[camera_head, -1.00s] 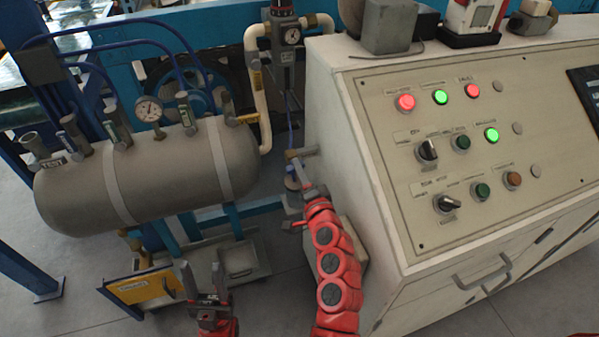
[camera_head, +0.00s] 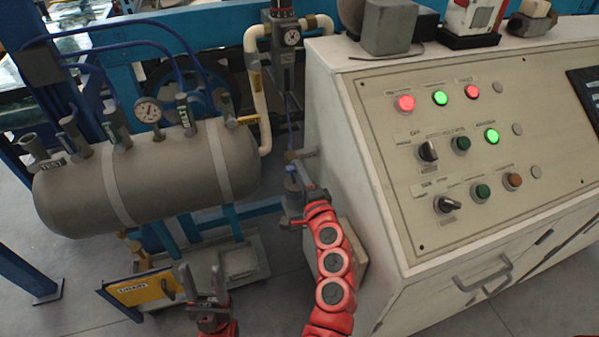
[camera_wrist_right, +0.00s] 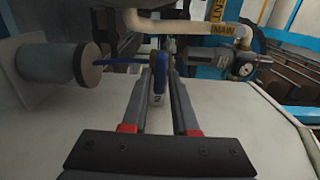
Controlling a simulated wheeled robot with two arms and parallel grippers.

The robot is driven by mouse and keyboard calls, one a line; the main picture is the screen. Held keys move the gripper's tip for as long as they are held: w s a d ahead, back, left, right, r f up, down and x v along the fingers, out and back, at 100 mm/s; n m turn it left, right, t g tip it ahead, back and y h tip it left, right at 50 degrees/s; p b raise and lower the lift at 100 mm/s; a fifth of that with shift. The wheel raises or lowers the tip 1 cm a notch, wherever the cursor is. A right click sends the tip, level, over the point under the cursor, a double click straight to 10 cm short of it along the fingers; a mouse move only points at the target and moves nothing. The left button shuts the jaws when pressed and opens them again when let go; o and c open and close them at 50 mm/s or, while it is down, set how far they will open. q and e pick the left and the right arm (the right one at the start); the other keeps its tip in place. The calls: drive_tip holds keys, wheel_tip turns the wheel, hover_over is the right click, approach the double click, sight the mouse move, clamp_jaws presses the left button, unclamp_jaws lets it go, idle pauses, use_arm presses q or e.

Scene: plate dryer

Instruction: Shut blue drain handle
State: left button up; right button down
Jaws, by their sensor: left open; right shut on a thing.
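The blue drain handle (camera_wrist_right: 158,72) shows in the right wrist view as a narrow blue piece between the two dark fingers. My right gripper (camera_wrist_right: 159,80) is shut on it. In the head view my right gripper (camera_head: 303,172) reaches in beside the left side of the white console, just below a brass-coloured fitting. The handle is mostly hidden there behind the fingers. My left gripper (camera_head: 203,276) is open and empty at the bottom, in front of the low tray and far from the handle.
A grey tank (camera_head: 155,178) with a gauge and valves stands at left. The white console (camera_head: 345,150) with lit buttons fills the right. A pale pipe (camera_head: 253,85) runs down behind. A yellow-labelled panel (camera_head: 146,288) is low at left.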

drive_tip(key=c, duration=0.8)
unclamp_jaws()
drive_tip(key=shift+p+v, duration=0.75)
drive_tip(key=shift+v, duration=8)
